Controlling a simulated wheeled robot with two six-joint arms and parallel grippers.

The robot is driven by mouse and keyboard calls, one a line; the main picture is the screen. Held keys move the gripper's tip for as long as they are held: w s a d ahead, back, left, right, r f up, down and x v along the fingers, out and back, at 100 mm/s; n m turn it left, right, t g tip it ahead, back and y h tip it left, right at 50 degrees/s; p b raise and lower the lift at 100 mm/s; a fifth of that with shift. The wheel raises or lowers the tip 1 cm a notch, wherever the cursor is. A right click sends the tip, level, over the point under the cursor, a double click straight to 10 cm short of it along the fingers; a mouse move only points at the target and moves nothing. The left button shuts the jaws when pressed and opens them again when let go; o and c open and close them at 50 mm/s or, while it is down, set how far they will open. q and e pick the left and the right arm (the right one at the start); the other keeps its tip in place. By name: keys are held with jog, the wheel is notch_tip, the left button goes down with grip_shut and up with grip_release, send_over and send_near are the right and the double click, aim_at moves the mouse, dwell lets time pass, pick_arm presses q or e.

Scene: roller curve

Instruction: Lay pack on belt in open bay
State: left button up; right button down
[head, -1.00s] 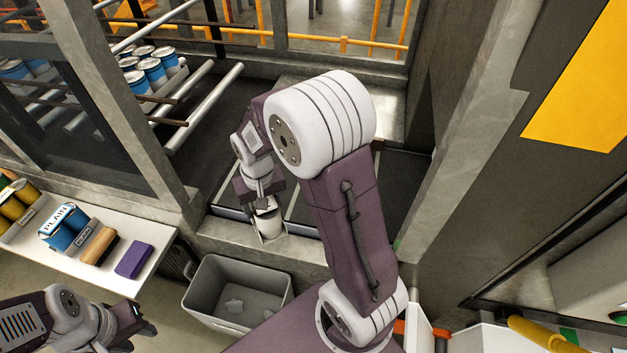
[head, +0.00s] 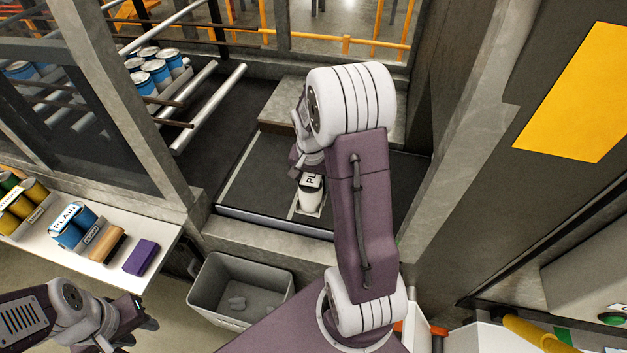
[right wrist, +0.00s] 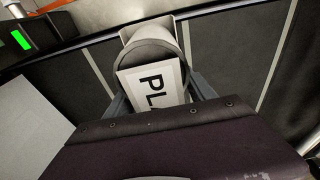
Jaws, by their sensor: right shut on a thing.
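The pack (head: 311,190), white and grey with a label that starts "PL", is over the dark belt (head: 262,175) in the bay. My right gripper (right wrist: 160,95) is shut on it, with one finger on each side in the right wrist view. There the pack's round end and label (right wrist: 153,88) show. My arm hides part of the pack in the head view, and I cannot tell whether it touches the belt. Pale lines cross the belt. My left gripper (head: 142,316) is low at the left, away from the pack; its finger gap is unclear.
A grey bin (head: 240,290) stands in front of the bay's concrete sill (head: 265,240). Rails and blue cans (head: 155,72) are behind the left post.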

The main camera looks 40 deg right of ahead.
jog(key=w+d+f+p, duration=0.1)
jog(key=w+f, duration=0.1)
jog(key=w+d+f+p, duration=0.1)
jog(key=w+d+f, duration=0.1)
jog(key=w, duration=0.1)
jog(key=w+d+f+p, duration=0.1)
jog(key=w+d+f, duration=0.1)
jog(key=w, duration=0.1)
jog(key=shift+w+d+f, duration=0.15)
jog(key=shift+d+f, duration=0.1)
notch_tip(320, 180, down, 3)
jog(key=shift+r+p, duration=0.2)
jog(key=shift+p, duration=0.25)
jog(key=shift+w+f, duration=0.1)
jog(key=shift+f, duration=0.5)
jog(key=shift+c, duration=1.6)
grip_release()
